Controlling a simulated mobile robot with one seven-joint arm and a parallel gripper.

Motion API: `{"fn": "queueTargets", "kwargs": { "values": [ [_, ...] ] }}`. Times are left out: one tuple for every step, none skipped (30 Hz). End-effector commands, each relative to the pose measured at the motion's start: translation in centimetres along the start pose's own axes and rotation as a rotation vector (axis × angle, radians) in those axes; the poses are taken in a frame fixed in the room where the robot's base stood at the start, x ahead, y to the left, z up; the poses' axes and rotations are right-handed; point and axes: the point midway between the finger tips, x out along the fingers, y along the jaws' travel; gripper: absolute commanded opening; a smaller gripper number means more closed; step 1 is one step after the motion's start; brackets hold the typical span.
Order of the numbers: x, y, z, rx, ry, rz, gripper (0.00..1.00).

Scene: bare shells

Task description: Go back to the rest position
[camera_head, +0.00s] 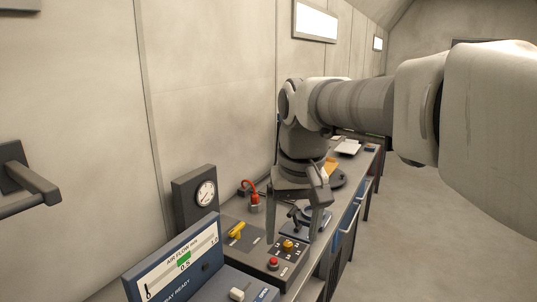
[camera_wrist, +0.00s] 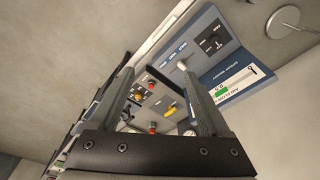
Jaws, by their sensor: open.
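My gripper (camera_head: 292,236) is open above the bench, fingers pointing down, close to a small control box with a red button (camera_head: 273,263) and a yellow-orange knob (camera_head: 288,245). In the wrist view, my gripper (camera_wrist: 157,72) shows its two fingers apart with nothing held between them. Between and beyond the fingers are the red button (camera_wrist: 151,85), the yellow handle (camera_wrist: 171,110) and a lever with a pale knob (camera_wrist: 181,65). I cannot tell whether a fingertip touches anything. My arm reaches in from the right.
A blue-grey console with an air flow display (camera_head: 181,260) stands at the near end of the bench (camera_head: 226,209). Behind are a dial gauge (camera_head: 205,193), a yellow handle (camera_head: 237,230) and a red connector (camera_head: 252,193). The wall is left; open floor (camera_head: 415,225) is right.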

Motion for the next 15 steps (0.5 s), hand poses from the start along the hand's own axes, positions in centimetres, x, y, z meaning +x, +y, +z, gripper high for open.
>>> {"fn": "queueTargets", "kwargs": {
  "values": [
    [-0.4, 1.1, 1.5, 0.014, 0.031, 0.003, 0.81],
    [-0.5, 1.6, 2.3, 0.019, 0.048, 0.005, 0.81],
    [-0.6, 2.3, 3.4, 0.026, 0.069, 0.008, 0.81],
    [-0.6, 2.8, 4.1, 0.033, 0.086, 0.010, 0.81],
    [-0.6, 3.3, 4.9, 0.039, 0.103, 0.013, 0.81],
    [-0.5, 3.9, 6.0, 0.045, 0.124, 0.016, 0.81],
    [-0.4, 4.3, 6.8, 0.051, 0.141, 0.019, 0.81],
    [-0.3, 4.8, 7.7, 0.056, 0.157, 0.021, 0.81],
    [-0.1, 5.3, 8.8, 0.064, 0.179, 0.025, 0.81],
    [0.1, 5.7, 9.6, 0.069, 0.196, 0.028, 0.81],
    [0.4, 6.0, 10.4, 0.074, 0.211, 0.031, 0.81],
    [0.7, 6.4, 11.4, 0.081, 0.231, 0.035, 0.81],
    [1.0, 6.7, 12.1, 0.086, 0.245, 0.038, 0.81],
    [1.3, 7.0, 12.8, 0.091, 0.259, 0.041, 0.81],
    [1.6, 7.2, 13.6, 0.095, 0.276, 0.045, 0.81]
  ]
}}
